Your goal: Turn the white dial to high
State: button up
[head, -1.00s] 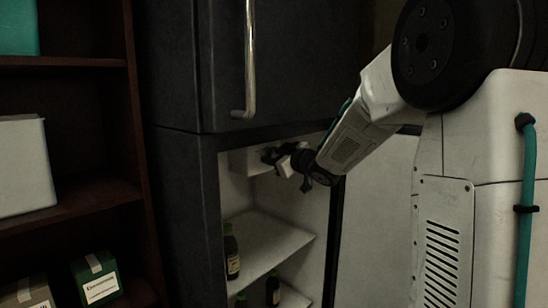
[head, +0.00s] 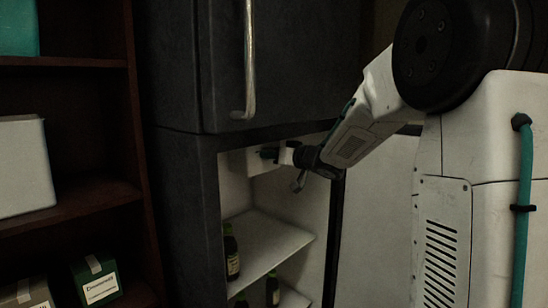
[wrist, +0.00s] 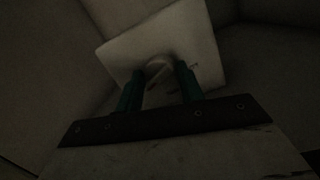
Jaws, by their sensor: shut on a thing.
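The white dial (wrist: 157,66) shows dimly in the wrist view, on the face of a pale square control box (wrist: 193,38). The box (head: 254,161) also shows in the head view, in the upper part of the open fridge compartment. My gripper (wrist: 160,76) has its two teal fingers on either side of the dial and is shut on it. In the head view my gripper (head: 271,154) is at the box and hides the dial. The dial's markings are too dark to read.
Below is a white fridge shelf (head: 268,243) with a dark bottle (head: 231,252) on it; another bottle (head: 272,290) stands lower. The upper fridge door (head: 290,60) is shut. A brown bookshelf (head: 75,207) stands at left.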

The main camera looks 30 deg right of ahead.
jog(key=shift+f, duration=0.1)
dwell(0.4)
jog(key=o, duration=1)
jog(key=shift+c, duration=0.2)
jog(key=v, duration=0.7)
jog(key=shift+s, duration=0.4)
jog(key=shift+d, duration=0.1)
